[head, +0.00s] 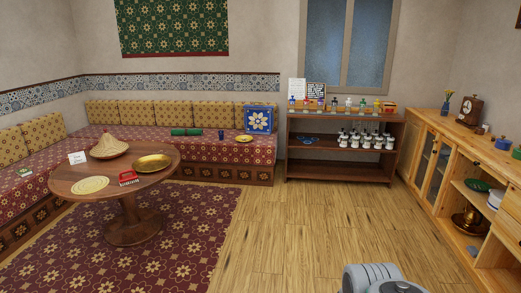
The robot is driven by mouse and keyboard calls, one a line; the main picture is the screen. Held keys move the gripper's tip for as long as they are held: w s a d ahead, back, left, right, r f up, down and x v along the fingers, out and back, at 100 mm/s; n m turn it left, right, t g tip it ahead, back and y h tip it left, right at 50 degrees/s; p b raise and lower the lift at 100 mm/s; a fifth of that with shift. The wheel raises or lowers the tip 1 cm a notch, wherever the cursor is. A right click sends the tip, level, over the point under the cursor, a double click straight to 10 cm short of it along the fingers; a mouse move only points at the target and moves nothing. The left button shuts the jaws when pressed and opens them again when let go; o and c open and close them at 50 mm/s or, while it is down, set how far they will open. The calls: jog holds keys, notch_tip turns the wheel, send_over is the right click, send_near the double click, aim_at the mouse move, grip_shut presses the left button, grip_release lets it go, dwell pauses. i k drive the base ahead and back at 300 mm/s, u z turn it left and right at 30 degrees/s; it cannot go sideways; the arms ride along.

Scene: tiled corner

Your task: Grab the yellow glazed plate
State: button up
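A small yellow plate (244,138) lies flat on the red patterned bench seat at the back, in front of a blue box with a flower design (258,119). It looks like the yellow glazed plate. A larger golden dish (153,162) and a flat pale yellow round piece (90,185) lie on the round wooden table. A grey part of my arm shows at the bottom edge, right of centre. My gripper is not in view.
The round table (132,208) stands on a red rug (190,245), left of the open wood floor (275,235). A shelf (335,172) with bottles and jars stands at the back wall. A long wooden cabinet (440,150) lines the right side.

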aim_at(243, 138)
jog(key=u, duration=0.1)
jog(key=i, duration=2.5)
jog(key=u, duration=0.4)
jog(key=i, duration=2.7)
jog(key=u, duration=0.4)
jog(key=i, duration=1.6)
jog(key=u, duration=0.05)
